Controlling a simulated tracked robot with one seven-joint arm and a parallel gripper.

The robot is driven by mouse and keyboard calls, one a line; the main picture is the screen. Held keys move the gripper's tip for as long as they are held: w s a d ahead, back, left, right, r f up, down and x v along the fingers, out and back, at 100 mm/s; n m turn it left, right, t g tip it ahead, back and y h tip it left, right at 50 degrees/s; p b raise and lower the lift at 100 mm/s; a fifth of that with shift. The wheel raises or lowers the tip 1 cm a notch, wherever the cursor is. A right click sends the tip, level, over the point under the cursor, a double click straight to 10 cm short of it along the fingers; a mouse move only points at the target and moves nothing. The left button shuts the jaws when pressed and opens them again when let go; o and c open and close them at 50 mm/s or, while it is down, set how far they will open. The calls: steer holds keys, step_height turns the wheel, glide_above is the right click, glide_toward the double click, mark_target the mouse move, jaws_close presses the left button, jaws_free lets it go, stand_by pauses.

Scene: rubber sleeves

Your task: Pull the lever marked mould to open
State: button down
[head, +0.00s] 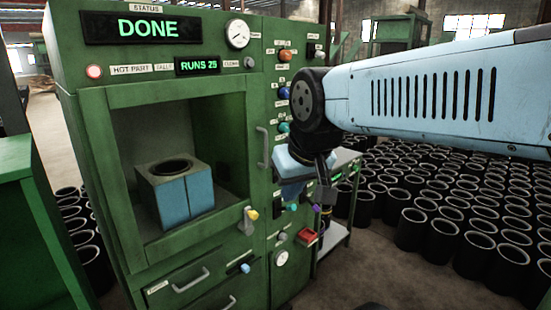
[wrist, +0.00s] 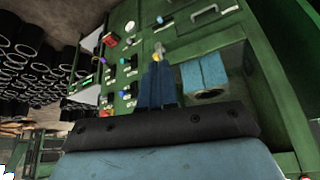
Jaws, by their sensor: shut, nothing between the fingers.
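The green machine (head: 262,30) has an open-fronted chamber with a blue mould block (head: 188,203) inside. Its two halves meet at a seam, and a round dark hole shows on top; it also shows in the wrist view (wrist: 203,72). Several small levers and knobs with coloured ends sit on the panel. One with a yellow end (head: 251,214) is beside the chamber's lower right corner. The labels are too small to read, so I cannot tell which is marked mould. My gripper (wrist: 156,68) is shut and empty, its fingertips pointing towards the yellow-ended lever (wrist: 158,57), apparently apart from it.
Drawers with handles (head: 190,281) are below the chamber. Many black sleeves (head: 428,225) cover the floor at right.

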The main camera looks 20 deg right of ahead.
steer(key=w+d+r+n+g, duration=0.15)
steer(key=w+d, duration=0.25)
steer(key=w, duration=0.6)
steer(key=w+d+r, duration=0.3)
steer(key=w, duration=0.6)
steer(key=w+d+f, duration=0.3)
steer(key=w+d, duration=0.1)
steer(key=w, duration=0.3)
steer(key=w+d+f+n+g+h, duration=0.1)
steer(key=w+d+f, duration=0.2)
steer(key=w, duration=0.5)
steer(key=w+d+f+n+h, duration=0.1)
steer(key=w+d+f, duration=0.2)
steer(key=w+d, duration=0.2)
steer(key=w, duration=0.3)
steer(key=shift+d+g, duration=0.35)
steer(key=shift+d, duration=0.05)
steer(key=x, duration=1)
steer(key=shift+s+d, duration=0.1)
